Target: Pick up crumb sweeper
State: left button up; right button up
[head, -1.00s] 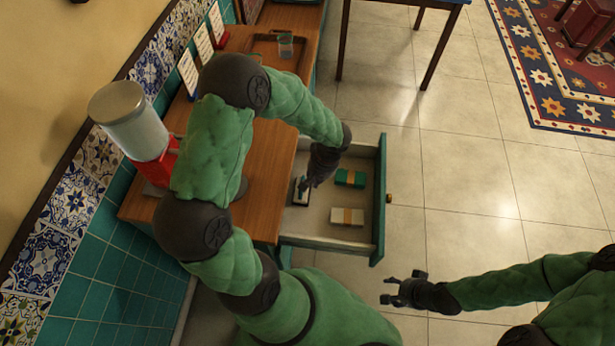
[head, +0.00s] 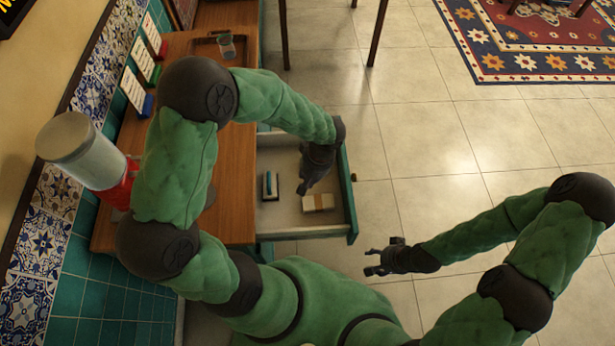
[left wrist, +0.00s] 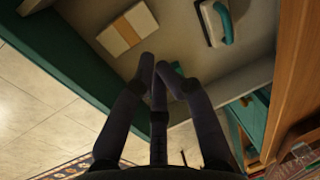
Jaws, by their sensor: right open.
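The crumb sweeper, which looks like a pale base with a teal handle, lies in the open drawer (head: 345,215); it shows in the head view (head: 269,186) and at the top of the left wrist view (left wrist: 215,24). My left gripper (head: 302,189) is over the drawer, just right of the sweeper and apart from it. Its fingertips (left wrist: 156,66) are together with nothing visible between them. My right gripper (head: 371,264) is open and empty, outside the drawer at its front right.
A pale box with a tan band (head: 318,202) lies in the drawer; it also shows in the left wrist view (left wrist: 128,30). A teal thing (left wrist: 179,68) is mostly hidden behind my left fingers. A red-based dispenser (head: 118,185) stands on the wooden counter (head: 236,165).

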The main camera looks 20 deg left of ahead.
pick_arm(q)
jog(key=o, duration=1.2)
jog(key=shift+c, duration=0.2)
